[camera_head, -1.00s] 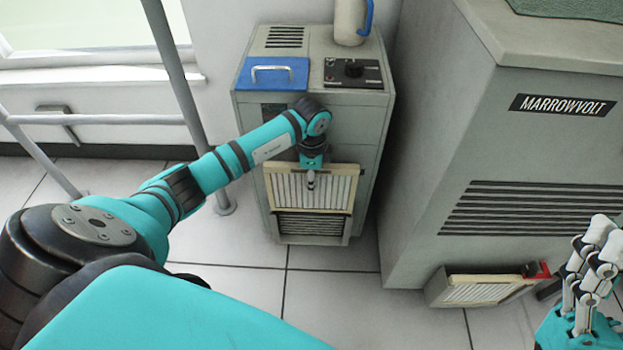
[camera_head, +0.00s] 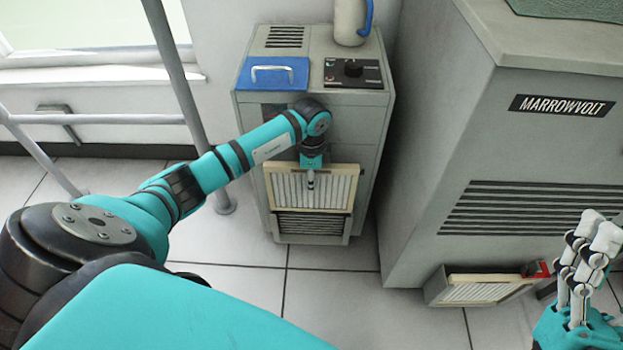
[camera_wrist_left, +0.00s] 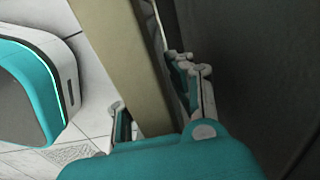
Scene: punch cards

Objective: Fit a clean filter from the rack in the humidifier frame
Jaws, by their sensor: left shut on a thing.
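A cream-framed filter with pale pleats (camera_head: 337,189) is upright against the front of the grey humidifier (camera_head: 348,120). It covers the upper part of the front frame; a dark slatted grille (camera_head: 312,224) shows below it. My left gripper (camera_head: 311,182) is shut on the filter's upper middle edge. In the left wrist view, the fingers (camera_wrist_left: 155,98) are on both sides of the filter's cream edge (camera_wrist_left: 118,55). I cannot tell whether the filter is seated. Another filter (camera_head: 480,292) is in a low grey rack (camera_head: 436,288) at the lower right. My right gripper (camera_head: 592,238) is near the right edge, away from both.
A blue panel with a handle (camera_head: 273,74), a control panel (camera_head: 352,73) and a white jug (camera_head: 348,22) are on the humidifier. A large grey cabinet (camera_head: 420,190) stands to the right. A grey railing (camera_head: 178,75) stands at the left. The tiled floor in front is clear.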

